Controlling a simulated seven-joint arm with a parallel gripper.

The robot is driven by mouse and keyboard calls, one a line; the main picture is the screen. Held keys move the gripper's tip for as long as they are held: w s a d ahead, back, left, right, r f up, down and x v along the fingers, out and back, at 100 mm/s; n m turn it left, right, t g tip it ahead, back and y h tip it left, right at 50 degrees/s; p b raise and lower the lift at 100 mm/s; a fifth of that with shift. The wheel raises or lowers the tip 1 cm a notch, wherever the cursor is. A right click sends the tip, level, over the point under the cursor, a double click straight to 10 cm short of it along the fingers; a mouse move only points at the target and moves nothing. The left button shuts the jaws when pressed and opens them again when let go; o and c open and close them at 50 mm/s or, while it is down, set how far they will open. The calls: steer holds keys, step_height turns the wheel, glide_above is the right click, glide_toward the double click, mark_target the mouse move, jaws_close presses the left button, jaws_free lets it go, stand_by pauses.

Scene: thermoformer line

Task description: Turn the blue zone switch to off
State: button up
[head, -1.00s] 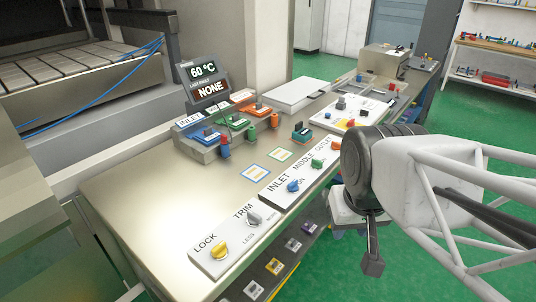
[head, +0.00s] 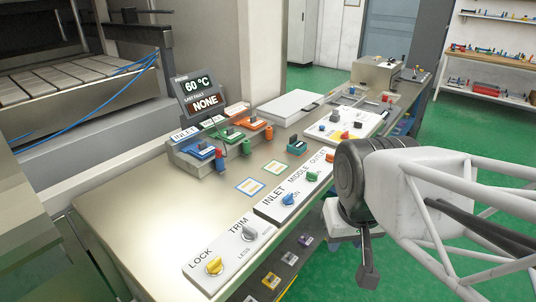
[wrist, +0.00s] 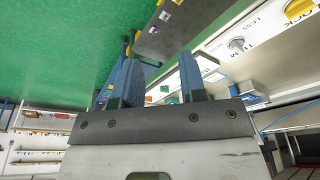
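The blue zone switch (head: 289,199) is a blue knob beside the INLET label on a white panel strip on the bench. An ON mark shows by it; its exact pointing is too small to tell. The green MIDDLE knob (head: 312,175) and an orange OUTLET knob are beyond it, the latter partly hidden by my arm. My gripper (wrist: 156,76) shows in the wrist view with two blue fingers apart and nothing seen held between them. In the head view my arm's end is right of the panel, apart from the blue knob, with the fingers not clearly visible.
The grey TRIM knob (head: 249,232) and yellow LOCK knob (head: 214,266) are on the nearer panel. Small levers and a display reading 60 °C (head: 203,88) stand at the back of the bench. Green floor lies to the right.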

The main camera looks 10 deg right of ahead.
steer(key=w, duration=0.1)
steer(key=m+g, duration=0.3)
steer(key=m, duration=0.6)
glide_above(288, 195)
step_height(288, 195, down, 6)
steer(key=shift+f, duration=0.1)
steer(key=shift+f, duration=3.9)
steer(key=shift+c, duration=0.3)
jaws_close()
